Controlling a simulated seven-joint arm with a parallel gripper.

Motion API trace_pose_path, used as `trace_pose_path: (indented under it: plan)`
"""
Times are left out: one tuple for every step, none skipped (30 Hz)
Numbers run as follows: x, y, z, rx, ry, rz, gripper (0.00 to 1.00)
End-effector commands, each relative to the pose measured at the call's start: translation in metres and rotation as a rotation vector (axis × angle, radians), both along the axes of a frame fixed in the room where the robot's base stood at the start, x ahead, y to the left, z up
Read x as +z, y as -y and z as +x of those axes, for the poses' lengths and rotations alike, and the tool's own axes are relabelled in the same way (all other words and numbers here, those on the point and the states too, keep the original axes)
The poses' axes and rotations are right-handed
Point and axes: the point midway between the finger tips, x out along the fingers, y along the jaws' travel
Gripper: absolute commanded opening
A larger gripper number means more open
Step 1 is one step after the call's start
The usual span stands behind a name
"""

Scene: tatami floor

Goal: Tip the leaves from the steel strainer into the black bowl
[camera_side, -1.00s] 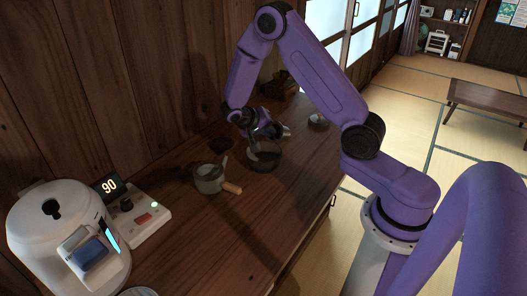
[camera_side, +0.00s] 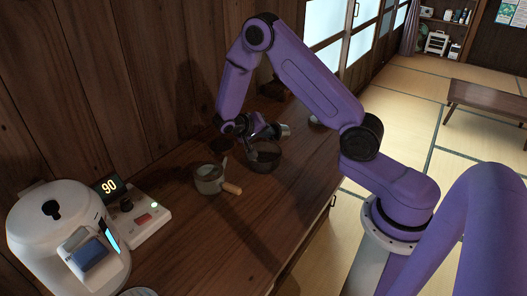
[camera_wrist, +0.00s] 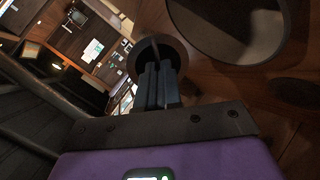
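The black bowl (camera_side: 263,165) stands on the wooden counter, open side up. In the wrist view its dark rim and inside (camera_wrist: 235,40) show at the upper right. My gripper (camera_side: 262,133) is just above the bowl's far side. In the wrist view its fingers (camera_wrist: 155,85) are close together on the steel strainer (camera_wrist: 177,47), a round metal cup. In the side view the strainer (camera_side: 283,130) sticks out to the right of the fingers, lying on its side. I cannot make out the leaves in the strainer or in the bowl.
A pot (camera_side: 209,181) with a wooden side handle stands left of the bowl. A white appliance (camera_side: 65,235) and a control box reading 90 (camera_side: 140,222) are at the near left. A small metal dish (camera_side: 315,122) sits behind right.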

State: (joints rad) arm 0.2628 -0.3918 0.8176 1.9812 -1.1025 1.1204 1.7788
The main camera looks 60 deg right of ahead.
Motion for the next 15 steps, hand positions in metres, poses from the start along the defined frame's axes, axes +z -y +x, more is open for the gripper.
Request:
trace_pose_path:
  plan:
    - [-0.0003,-0.0006,0.0001,0.001,-0.002,-0.007,0.0]
    - [-0.0003,-0.0007,0.0,0.001,-0.002,-0.011,0.0]
    - [-0.0004,-0.0008,0.0,0.001,-0.005,-0.017,0.0]
    - [-0.0004,-0.001,0.0,0.0,-0.006,-0.022,0.0]
    - [-0.0005,-0.0012,0.0,0.0,-0.007,-0.026,0.0]
    - [-0.0007,-0.0015,0.0001,0.0,-0.008,-0.031,0.0]
    - [-0.0008,-0.0019,0.0005,0.0,-0.009,-0.036,0.0]
    - [-0.001,-0.0022,0.0008,0.0,-0.011,-0.039,0.0]
    - [-0.001,-0.0025,0.0009,-0.001,-0.013,-0.045,0.0]
    - [-0.0011,-0.0027,0.0011,-0.001,-0.014,-0.049,0.0]
    - [-0.001,-0.0029,0.0011,-0.001,-0.014,-0.054,0.0]
    - [-0.0011,-0.0032,0.0013,-0.001,-0.016,-0.059,0.0]
    - [-0.0012,-0.0034,0.0014,-0.002,-0.017,-0.064,0.0]
    - [-0.0013,-0.0036,0.0014,-0.001,-0.019,-0.067,0.0]
    - [-0.0016,-0.0039,0.0014,-0.002,-0.021,-0.073,0.0]
